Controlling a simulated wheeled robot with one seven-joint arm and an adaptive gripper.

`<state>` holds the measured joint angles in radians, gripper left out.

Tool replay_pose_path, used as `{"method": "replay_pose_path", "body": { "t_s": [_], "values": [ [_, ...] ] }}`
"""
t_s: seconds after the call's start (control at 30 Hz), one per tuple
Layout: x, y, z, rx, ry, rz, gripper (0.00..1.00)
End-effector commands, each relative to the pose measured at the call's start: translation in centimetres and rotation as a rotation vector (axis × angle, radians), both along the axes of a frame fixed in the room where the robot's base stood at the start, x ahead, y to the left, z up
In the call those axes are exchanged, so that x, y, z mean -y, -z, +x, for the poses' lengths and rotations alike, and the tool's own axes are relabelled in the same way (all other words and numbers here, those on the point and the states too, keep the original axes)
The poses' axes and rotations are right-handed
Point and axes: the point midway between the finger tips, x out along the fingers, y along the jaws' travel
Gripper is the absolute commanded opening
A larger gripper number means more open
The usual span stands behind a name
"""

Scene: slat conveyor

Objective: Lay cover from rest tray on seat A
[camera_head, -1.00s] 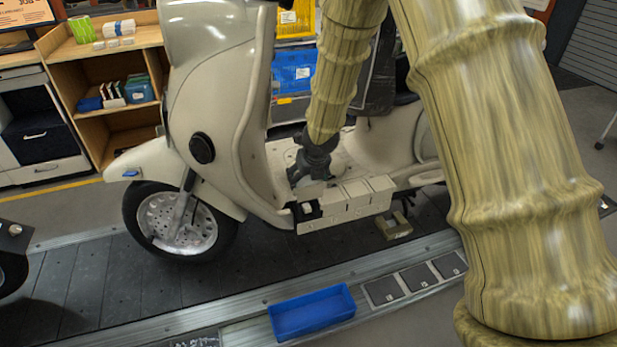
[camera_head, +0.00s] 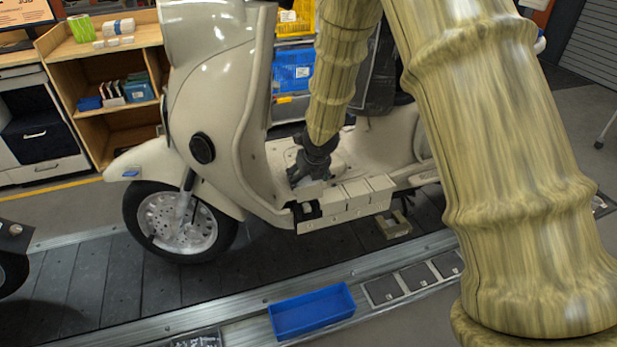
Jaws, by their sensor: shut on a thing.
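My gripper (camera_head: 311,181) is shut on a small cream cover (camera_head: 309,190), mostly hidden by the fingers. It hangs over the left end of a cream row of seats (camera_head: 345,212) along the scooter's footboard. Below it a dark open seat (camera_head: 307,210) shows at that end; I cannot read which letter it bears. Several cream blocks (camera_head: 357,194) sit side by side to its right. The cover seems at or just above the open seat; contact cannot be made out. A blue tray (camera_head: 312,311), which looks empty, lies on the conveyor's near edge.
The cream scooter (camera_head: 225,110) stands on the dark slat conveyor (camera_head: 90,285). Its front shield rises left of my gripper. A tan bracket (camera_head: 394,226) is below the row at right. Dark square plates (camera_head: 415,278) line the near rail. Shelves stand behind at left.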

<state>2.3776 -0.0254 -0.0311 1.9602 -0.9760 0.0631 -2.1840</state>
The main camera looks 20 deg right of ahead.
Motion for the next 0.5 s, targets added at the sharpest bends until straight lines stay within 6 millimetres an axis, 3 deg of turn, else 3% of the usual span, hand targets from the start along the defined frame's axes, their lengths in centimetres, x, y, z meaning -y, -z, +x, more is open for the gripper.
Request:
{"method": "replay_pose_path", "body": {
  "t_s": [0.5],
  "values": [
    [0.0, 1.3, 0.0, 0.001, 0.0, 0.0, 0.45]
  ]
}}
